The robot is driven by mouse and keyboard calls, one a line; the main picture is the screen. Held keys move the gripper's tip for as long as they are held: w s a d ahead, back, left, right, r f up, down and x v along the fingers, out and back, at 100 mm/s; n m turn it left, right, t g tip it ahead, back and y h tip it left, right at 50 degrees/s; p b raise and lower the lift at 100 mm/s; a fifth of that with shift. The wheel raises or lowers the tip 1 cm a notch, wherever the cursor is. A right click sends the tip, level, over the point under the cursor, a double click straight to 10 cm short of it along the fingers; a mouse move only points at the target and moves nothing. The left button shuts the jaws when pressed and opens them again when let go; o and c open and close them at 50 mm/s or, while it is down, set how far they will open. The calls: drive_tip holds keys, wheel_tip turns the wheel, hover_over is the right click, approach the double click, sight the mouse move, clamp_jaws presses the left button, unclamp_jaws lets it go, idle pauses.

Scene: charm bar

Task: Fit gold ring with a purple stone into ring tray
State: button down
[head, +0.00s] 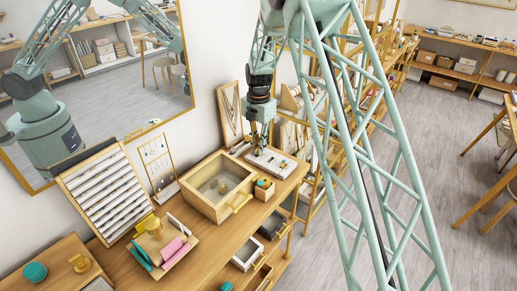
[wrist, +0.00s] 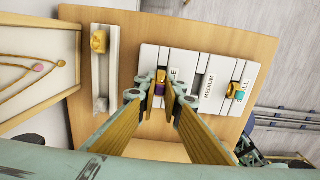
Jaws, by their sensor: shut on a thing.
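The white ring tray (wrist: 214,62) lies on the wooden counter, with dark slots and printed labels, of which MEDIUM reads clearly. It also shows in the head view (head: 279,168). My gripper (wrist: 160,90) is over the left part of the tray, its fingers shut on the gold ring with a purple stone (wrist: 160,82). Whether the ring touches the slot under it cannot be told. In the head view my gripper (head: 262,143) points down at the tray, and the held ring is too small to make out. A gold ring with a teal stone (wrist: 238,95) sits at the tray's right end.
A pale narrow holder with a gold piece (wrist: 98,41) lies left of the tray. A glass-topped wooden box (head: 218,188) and a small wooden box (head: 264,189) stand nearby. A necklace board (head: 230,115) leans behind. Bare counter (wrist: 215,38) shows beyond the tray.

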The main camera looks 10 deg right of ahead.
drive_tip(key=shift+f, duration=0.25)
drive_tip(key=shift+f, duration=0.15)
drive_tip(key=c, duration=2.8)
unclamp_jaws()
wheel_tip(320, 180, up, 12)
drive_tip(key=shift+r, duration=0.15)
